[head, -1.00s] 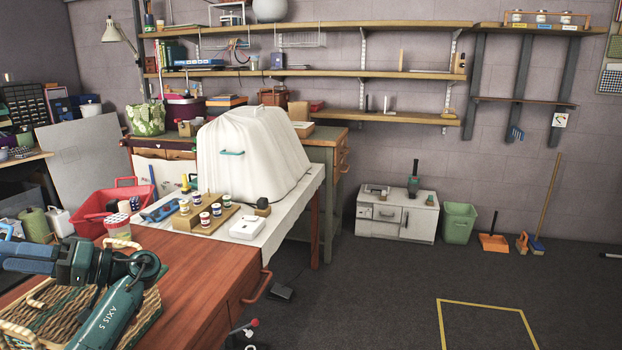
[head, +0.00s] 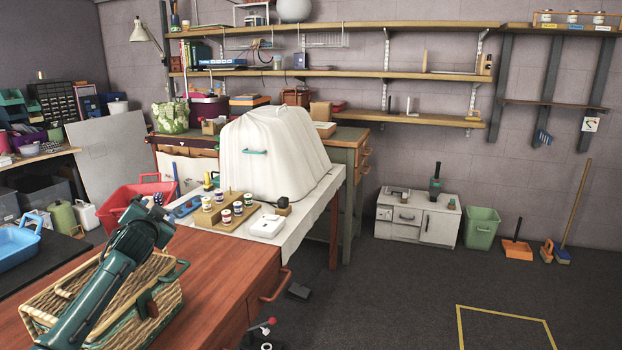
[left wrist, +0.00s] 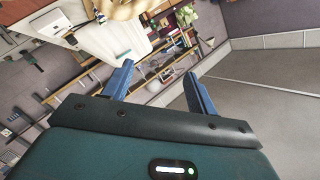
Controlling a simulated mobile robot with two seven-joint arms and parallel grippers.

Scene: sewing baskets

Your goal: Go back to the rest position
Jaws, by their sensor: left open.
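My left gripper (head: 152,208) is raised above the wooden table and points up and away in the head view. In the left wrist view its two blue fingers (left wrist: 160,84) stand well apart with nothing between them. A wicker sewing basket (head: 170,302) with a green handle sits on the table. My left arm passes in front of it and hides part of it. The basket shows no contact with the fingers. My right gripper is in neither view.
The wooden table (head: 225,268) has bare top right of the basket. Behind it, a white-clothed table holds paint jars and a large white covered form (head: 280,160). A red crate (head: 125,200) and a blue tray (head: 18,245) are at the left. The floor (head: 400,300) at right is mostly clear.

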